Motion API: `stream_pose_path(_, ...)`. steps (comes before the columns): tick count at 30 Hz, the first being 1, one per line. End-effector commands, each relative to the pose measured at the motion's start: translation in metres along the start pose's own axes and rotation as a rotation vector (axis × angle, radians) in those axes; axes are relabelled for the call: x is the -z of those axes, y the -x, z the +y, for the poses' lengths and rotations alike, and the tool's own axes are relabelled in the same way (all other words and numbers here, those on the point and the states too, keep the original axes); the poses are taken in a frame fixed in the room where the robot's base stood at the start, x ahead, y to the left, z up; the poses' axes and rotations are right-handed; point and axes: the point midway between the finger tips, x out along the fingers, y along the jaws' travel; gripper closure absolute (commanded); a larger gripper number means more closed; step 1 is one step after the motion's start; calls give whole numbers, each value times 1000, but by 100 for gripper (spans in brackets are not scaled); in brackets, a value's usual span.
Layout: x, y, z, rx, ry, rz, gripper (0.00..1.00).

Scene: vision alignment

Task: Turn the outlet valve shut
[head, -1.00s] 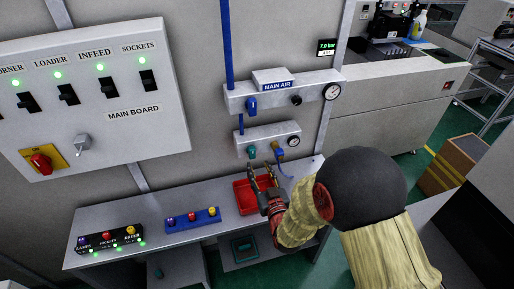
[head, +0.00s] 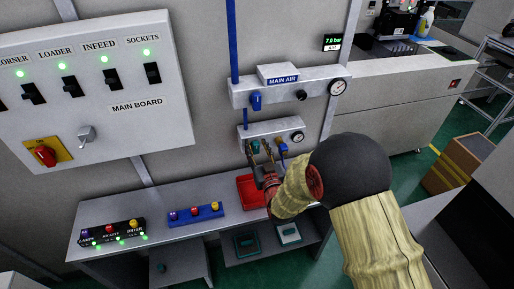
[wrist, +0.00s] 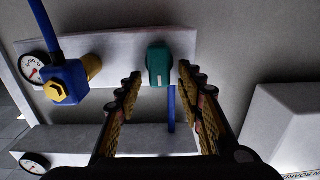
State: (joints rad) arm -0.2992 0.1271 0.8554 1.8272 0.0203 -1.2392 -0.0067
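A small grey air panel on the wall carries a teal valve handle (head: 254,146), a blue block with a brass nut (head: 283,149) and a round gauge (head: 297,136). No label on this panel is readable. In the wrist view the teal handle (wrist: 159,64) stands straight between and just beyond my fingertips, with the blue block (wrist: 68,83) to the left. My gripper (head: 263,155) is open and empty in front of the panel; its fingers (wrist: 159,80) sit either side of the handle's line, without visible contact. In the head view the fingers partly cover the panel's lower edge.
Above is the MAIN AIR panel (head: 313,92) with a blue handle (head: 256,102) and gauge. A display (head: 332,43) reads 7.0 bar. Below, a bench (head: 165,196) holds a red tray (head: 245,188) and button boxes. The main board (head: 90,95) hangs at left.

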Motion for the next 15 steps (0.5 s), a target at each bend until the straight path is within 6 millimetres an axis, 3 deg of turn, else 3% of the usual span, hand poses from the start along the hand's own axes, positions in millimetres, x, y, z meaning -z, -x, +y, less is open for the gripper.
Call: stream_pose_path(15, 0, 0, 0, 0, 0, 0, 88)
